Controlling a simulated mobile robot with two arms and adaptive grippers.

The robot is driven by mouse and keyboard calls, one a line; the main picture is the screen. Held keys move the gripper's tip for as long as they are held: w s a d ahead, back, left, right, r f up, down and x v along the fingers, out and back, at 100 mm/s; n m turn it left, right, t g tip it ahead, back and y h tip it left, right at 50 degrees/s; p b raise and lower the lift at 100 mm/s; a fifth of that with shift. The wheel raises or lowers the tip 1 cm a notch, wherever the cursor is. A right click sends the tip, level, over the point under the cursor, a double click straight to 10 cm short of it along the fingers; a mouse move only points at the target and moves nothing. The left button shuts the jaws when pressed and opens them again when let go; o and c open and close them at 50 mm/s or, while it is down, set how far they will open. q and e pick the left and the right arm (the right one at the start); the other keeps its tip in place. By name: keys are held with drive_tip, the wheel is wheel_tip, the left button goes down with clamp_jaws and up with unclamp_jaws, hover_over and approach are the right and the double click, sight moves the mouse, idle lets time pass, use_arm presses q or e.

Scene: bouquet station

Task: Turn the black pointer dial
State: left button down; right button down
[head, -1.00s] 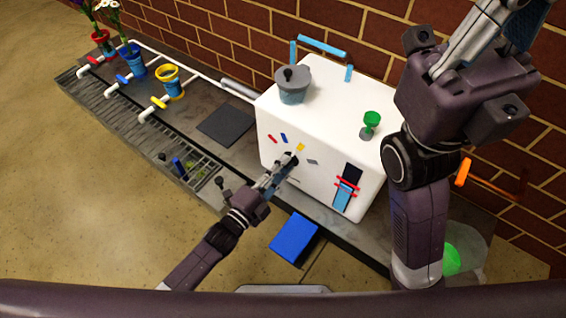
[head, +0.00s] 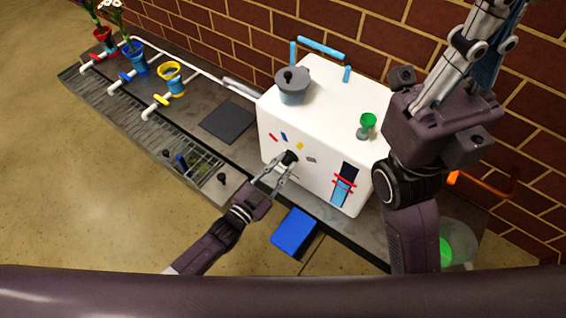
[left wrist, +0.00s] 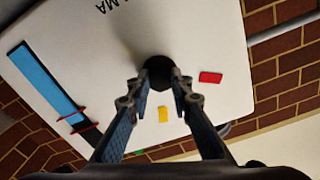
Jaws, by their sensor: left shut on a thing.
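The black pointer dial (head: 289,157) is on the front face of the white box (head: 330,95). It shows as a dark round knob in the left wrist view (left wrist: 158,68). My left gripper (head: 280,170) is at the dial, its two fingers on either side and shut on it. Red (head: 273,137), blue (head: 284,137), yellow (head: 299,146) and grey (head: 311,160) marks lie around the dial. I cannot tell which way its pointer faces. My right arm crosses the right side, and its gripper is not in view.
A blue-and-black gauge with red bands (head: 343,185) is to the dial's right. A blue block (head: 293,231) lies below. Coloured pots with valves line the left bench.

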use_arm(q)
drive_tip(key=shift+n, duration=2)
drive_tip(key=shift+f, duration=0.1)
drive_tip(key=c, duration=1.7)
unclamp_jaws()
drive_tip(key=shift+p, duration=0.3)
drive_tip(key=shift+c, duration=0.2)
drive_tip(key=shift+s+a, duration=0.1)
drive_tip(key=v, duration=1.1)
drive_tip(key=shift+s+a, duration=0.25)
drive_tip(key=shift+s, duration=0.05)
